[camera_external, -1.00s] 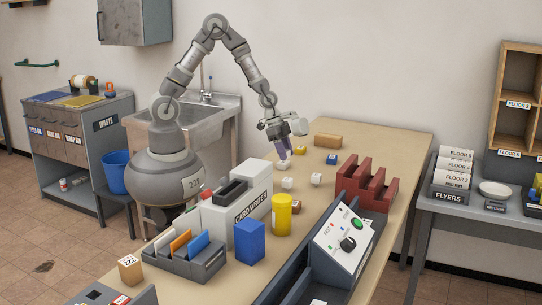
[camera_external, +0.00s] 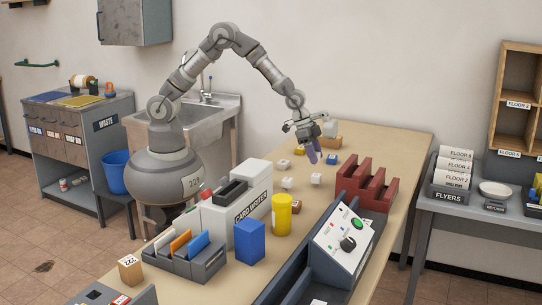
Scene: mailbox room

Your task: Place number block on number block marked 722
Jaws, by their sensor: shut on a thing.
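My gripper (camera_external: 312,155) hangs over the far part of the long table. A tan wooden block (camera_external: 130,270) with a dark number on a white label stands at the near left of the table; the number is too small to read surely. Small white blocks (camera_external: 288,183) and (camera_external: 316,179) lie in front of the gripper, and another white piece (camera_external: 284,163) lies to its left. A small reddish-brown block (camera_external: 295,206) lies nearer.
A yellow block (camera_external: 299,150) and a blue block (camera_external: 332,159) lie close to the gripper. A red slotted rack (camera_external: 365,187), yellow cylinder (camera_external: 281,215), blue box (camera_external: 249,241), white card writer (camera_external: 245,200) and control panel (camera_external: 342,240) crowd the near table. The far right tabletop is clear.

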